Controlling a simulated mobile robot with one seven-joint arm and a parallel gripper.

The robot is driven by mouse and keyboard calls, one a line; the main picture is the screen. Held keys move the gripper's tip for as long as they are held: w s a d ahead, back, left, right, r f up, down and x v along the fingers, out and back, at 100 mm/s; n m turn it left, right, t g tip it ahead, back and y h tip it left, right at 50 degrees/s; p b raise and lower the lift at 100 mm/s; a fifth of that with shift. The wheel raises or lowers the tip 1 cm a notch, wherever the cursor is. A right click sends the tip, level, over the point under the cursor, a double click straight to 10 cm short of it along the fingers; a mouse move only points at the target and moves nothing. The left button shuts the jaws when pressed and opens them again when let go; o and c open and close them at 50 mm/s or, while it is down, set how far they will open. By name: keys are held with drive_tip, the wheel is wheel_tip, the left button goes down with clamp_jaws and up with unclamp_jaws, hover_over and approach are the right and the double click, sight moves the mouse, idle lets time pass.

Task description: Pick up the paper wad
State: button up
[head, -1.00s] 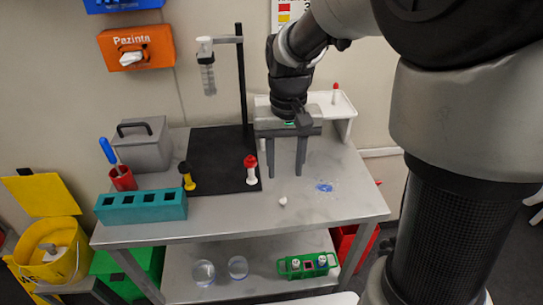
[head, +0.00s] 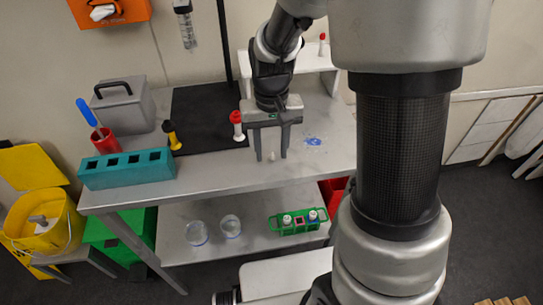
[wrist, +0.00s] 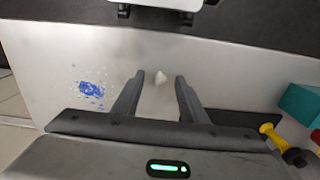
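The paper wad (head: 272,156) is a small whitish crumpled lump on the grey metal table (head: 215,178). In the wrist view the wad (wrist: 161,78) shows in the gap between my two fingertips, near their level in the picture. My gripper (head: 271,154) points down over the front part of the table, with its fingers on either side of the wad in the head view. My gripper (wrist: 160,80) is open and nothing touches its fingers. How high the fingertips are above the table is hard to tell.
A blue spill (head: 313,141) lies right of my gripper. A red-capped white tube (head: 237,125) stands to the left, then a yellow-and-black one (head: 171,135) and a teal rack (head: 127,169). A white raised shelf (head: 310,60) is behind. A lower shelf holds glass dishes and a green rack (head: 298,221).

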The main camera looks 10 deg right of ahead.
clamp_jaws()
